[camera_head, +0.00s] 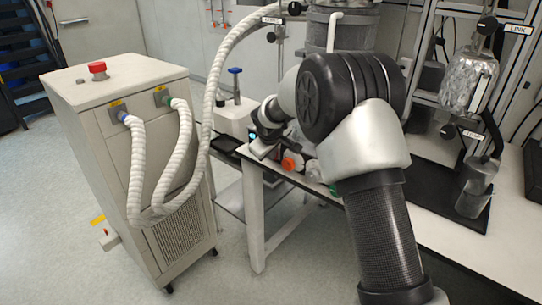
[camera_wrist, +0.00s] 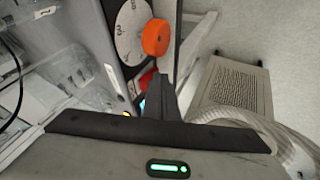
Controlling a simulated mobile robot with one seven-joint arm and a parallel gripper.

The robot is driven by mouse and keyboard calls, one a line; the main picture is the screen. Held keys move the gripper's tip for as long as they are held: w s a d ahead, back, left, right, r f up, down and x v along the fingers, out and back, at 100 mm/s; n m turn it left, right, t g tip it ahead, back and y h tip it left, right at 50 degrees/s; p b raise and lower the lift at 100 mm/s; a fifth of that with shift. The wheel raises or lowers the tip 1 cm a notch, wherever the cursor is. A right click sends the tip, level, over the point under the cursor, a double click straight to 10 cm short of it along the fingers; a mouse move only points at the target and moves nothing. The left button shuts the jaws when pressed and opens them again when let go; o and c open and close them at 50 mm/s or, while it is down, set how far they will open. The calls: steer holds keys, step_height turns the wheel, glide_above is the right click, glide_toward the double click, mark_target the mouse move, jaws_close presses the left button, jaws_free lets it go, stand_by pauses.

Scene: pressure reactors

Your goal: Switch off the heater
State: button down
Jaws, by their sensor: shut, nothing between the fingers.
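The heater's control panel shows in the wrist view with a round white dial (camera_wrist: 131,38) and an orange knob (camera_wrist: 156,37). A red part (camera_wrist: 147,79), which may be a switch, sits below the knob and is partly hidden by my fingers. My gripper (camera_wrist: 161,77) is shut and empty, its tips close to the red part; I cannot tell whether they touch. In the head view the orange knob (camera_head: 292,162) is at the table's front edge, just right of my gripper (camera_head: 265,148). A green knob (camera_head: 333,190) is farther right, partly behind my arm.
A white cabinet (camera_head: 115,150) with a red button (camera_head: 97,69) and white hoses (camera_head: 181,160) stands left of the table. Metal vessels (camera_head: 478,187) and clamp stands are on the right. Clear floor (camera_head: 225,270) lies between cabinet and table.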

steer(key=shift+w+f+b, duration=0.1)
steer(key=shift+w+b, duration=0.05)
steer(key=shift+b, duration=0.4)
steer(key=shift+d+r+p, duration=0.1)
steer(key=shift+r+p, duration=0.45)
steer(key=shift+r, duration=0.3)
